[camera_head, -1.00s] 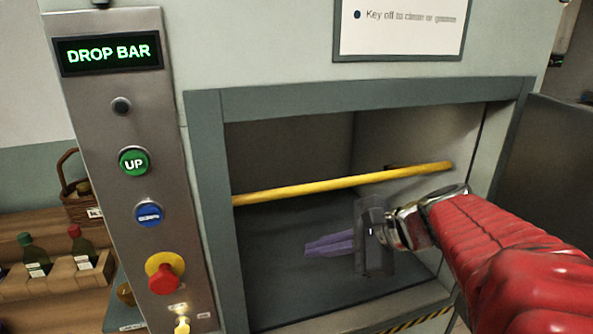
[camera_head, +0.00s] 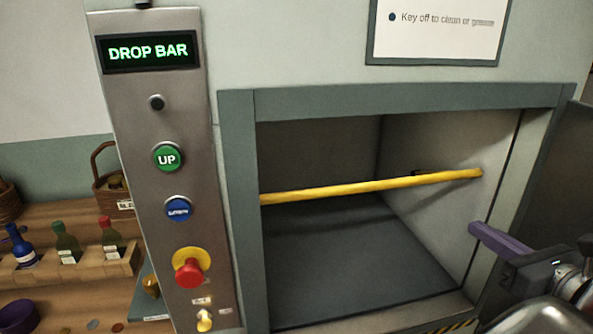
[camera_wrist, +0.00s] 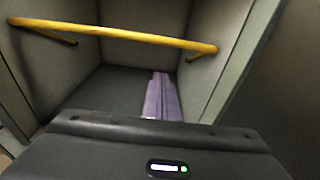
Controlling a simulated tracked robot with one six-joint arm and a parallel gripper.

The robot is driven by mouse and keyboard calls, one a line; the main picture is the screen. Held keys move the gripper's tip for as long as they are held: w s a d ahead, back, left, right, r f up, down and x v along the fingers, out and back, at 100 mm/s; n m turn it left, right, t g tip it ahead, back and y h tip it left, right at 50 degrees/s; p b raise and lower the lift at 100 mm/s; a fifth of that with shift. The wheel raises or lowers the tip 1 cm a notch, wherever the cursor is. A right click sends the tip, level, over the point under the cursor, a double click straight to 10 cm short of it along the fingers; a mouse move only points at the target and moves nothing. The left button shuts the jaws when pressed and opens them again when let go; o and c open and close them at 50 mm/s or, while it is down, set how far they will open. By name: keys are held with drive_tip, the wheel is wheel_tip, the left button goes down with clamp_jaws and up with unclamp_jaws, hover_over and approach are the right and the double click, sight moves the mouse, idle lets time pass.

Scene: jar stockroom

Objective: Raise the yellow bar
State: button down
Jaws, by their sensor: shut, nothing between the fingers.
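The yellow bar (camera_head: 370,187) lies across the open compartment, about level, with its right end slightly higher in the head view. It also crosses the upper part of the wrist view (camera_wrist: 125,36). My gripper (camera_head: 473,230) has purple fingers pressed together and is empty. It is at the lower right of the opening, apart from the bar and below its right end in the picture. In the wrist view the shut fingers (camera_wrist: 164,76) point toward the compartment floor, under the bar.
A metal panel left of the opening has a lit "DROP BAR" display (camera_head: 148,51), a green UP button (camera_head: 168,157), a blue button (camera_head: 178,208) and a red knob on yellow (camera_head: 189,271). A wooden rack (camera_head: 80,270) with bottles stands left. The compartment floor (camera_head: 360,260) is clear.

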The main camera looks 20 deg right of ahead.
drive_tip(key=shift+s+d, duration=0.15)
drive_tip(key=shift+w, duration=0.2)
drive_tip(key=w+r, duration=0.1)
drive_tip(key=w, duration=1.1)
drive_tip(key=shift+w+d, duration=0.4)
drive_tip(key=shift+r, duration=0.1)
drive_tip(key=shift+a, duration=0.1)
